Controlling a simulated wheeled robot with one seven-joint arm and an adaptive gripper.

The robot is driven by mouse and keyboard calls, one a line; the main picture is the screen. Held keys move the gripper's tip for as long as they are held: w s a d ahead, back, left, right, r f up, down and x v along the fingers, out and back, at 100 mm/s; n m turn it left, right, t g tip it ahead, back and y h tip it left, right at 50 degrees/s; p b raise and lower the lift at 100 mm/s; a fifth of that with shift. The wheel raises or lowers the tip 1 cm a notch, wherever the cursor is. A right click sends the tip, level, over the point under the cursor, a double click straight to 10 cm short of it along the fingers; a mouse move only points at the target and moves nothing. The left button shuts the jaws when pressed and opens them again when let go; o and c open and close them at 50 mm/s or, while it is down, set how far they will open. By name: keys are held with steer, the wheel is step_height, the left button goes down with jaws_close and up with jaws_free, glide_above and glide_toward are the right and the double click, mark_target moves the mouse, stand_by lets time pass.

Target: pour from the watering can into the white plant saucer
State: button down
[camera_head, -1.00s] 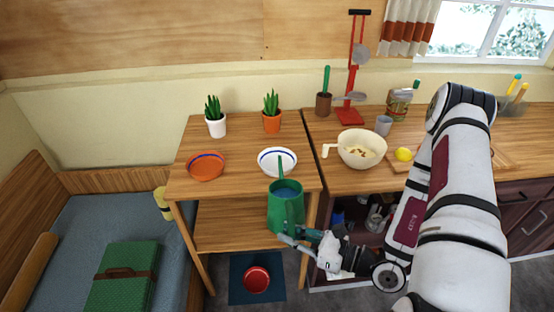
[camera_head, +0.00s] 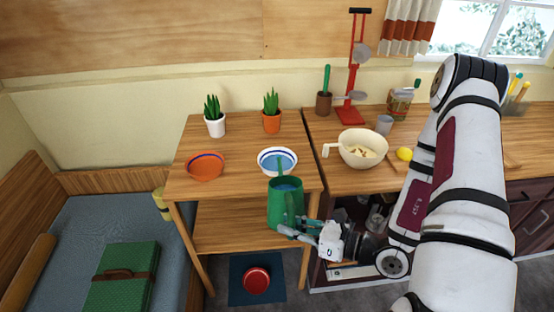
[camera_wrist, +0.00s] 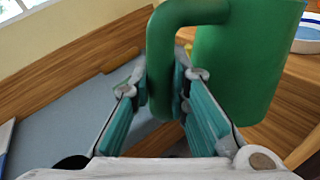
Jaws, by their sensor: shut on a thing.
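The green watering can (camera_head: 279,207) is at the front edge of the small wooden table, with blue water in its open top. Its spout points away over the white plant saucer (camera_head: 263,166), which has a blue rim line and a blue inside. The saucer also shows in the wrist view (camera_wrist: 308,33). My gripper (camera_head: 303,231) is shut on the can's handle, and the wrist view shows its fingers (camera_wrist: 162,95) on both sides of the handle. The can looks close to upright. I cannot tell whether water is leaving the spout.
An orange bowl (camera_head: 205,167) stands left of the saucer, with two potted plants (camera_head: 215,125) (camera_head: 271,122) behind. The counter at right holds a cream pan (camera_head: 350,157), a lemon (camera_head: 404,154) and a red utensil stand (camera_head: 349,115). A red bowl (camera_head: 256,280) is on the floor.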

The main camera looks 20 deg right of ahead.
steer(key=shift+w+d+r+m+g, duration=0.1)
steer(key=shift+w+r+m+g, duration=0.25)
steer(key=shift+w+r, duration=0.25)
stand_by(1.1)
stand_by(0.6)
